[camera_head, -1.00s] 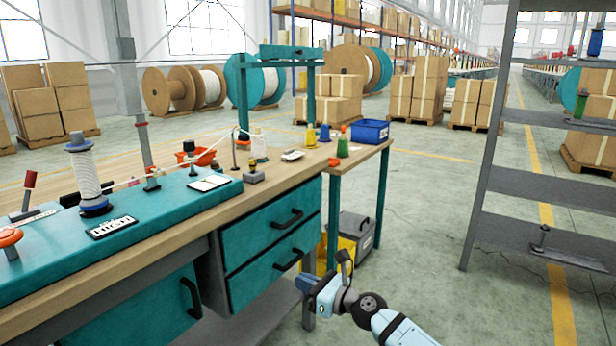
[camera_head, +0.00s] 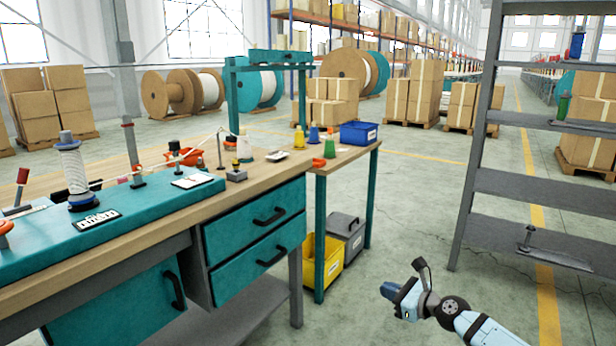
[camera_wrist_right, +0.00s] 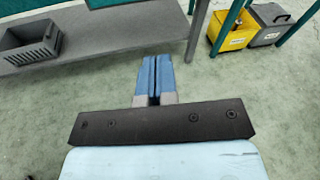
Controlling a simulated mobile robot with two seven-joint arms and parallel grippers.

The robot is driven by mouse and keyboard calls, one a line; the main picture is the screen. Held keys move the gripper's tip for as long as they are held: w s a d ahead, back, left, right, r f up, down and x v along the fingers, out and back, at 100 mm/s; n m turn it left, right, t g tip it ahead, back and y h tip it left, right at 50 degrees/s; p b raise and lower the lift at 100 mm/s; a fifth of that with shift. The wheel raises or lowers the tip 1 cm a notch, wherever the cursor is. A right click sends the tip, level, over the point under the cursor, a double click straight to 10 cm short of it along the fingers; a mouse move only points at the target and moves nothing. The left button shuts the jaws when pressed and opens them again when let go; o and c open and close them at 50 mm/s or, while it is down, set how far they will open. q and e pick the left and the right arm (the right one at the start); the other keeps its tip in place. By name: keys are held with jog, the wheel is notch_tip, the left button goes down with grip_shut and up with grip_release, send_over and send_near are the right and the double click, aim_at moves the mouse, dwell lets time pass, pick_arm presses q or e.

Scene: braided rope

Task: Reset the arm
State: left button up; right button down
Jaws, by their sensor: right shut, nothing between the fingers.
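My right gripper (camera_head: 390,291) is at the lower middle of the head view, over open floor to the right of the workbench. In the right wrist view its two blue fingers (camera_wrist_right: 155,78) lie side by side, shut with nothing between them, with floor beneath. My right arm (camera_head: 485,328) comes in from the lower right corner. My left gripper is not in view. The braided rope (camera_head: 150,160) runs from a white spool (camera_head: 73,172) along the teal machine bed (camera_head: 120,225) on the bench.
The wooden benchtop (camera_head: 262,178) carries small cones and a blue bin (camera_head: 359,133). A yellow crate (camera_head: 329,262) and a grey lidded box (camera_head: 347,233) stand under its end. A grey metal shelf (camera_head: 520,185) stands at the right. The floor between bench and shelf is clear.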

jog(key=d, duration=0.4)
jog(key=s+a+m+t, duration=0.2)
jog(key=s+a+m, duration=0.2)
jog(key=s+m, duration=1)
jog(key=s+a+m+t, duration=0.1)
jog(key=s+a+m, duration=0.3)
jog(key=s+m, duration=0.95)
jog(key=s+r+m, duration=0.4)
jog(key=s+m, duration=0.6)
jog(key=s, duration=0.3)
notch_tip(320, 180, up, 9)
jog(key=w+a+m+t+h+p, duration=0.1)
jog(key=w+a+m+h+p, duration=0.4)
jog(key=p, duration=0.7)
pick_arm(q)
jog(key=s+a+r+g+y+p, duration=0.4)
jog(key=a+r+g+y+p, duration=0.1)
jog(key=p, duration=1.9)
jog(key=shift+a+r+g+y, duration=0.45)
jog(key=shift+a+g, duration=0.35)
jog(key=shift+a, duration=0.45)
pick_arm(e)
jog(key=s+d+r+m+g+h, duration=0.1)
jog(key=s+d+r+g+h, duration=0.1)
jog(key=s+d+g, duration=0.2)
jog(key=shift+s+d+r+h, duration=0.25)
jog(key=shift+s+d+h, duration=0.15)
jog(key=shift+s+d, duration=1.5)
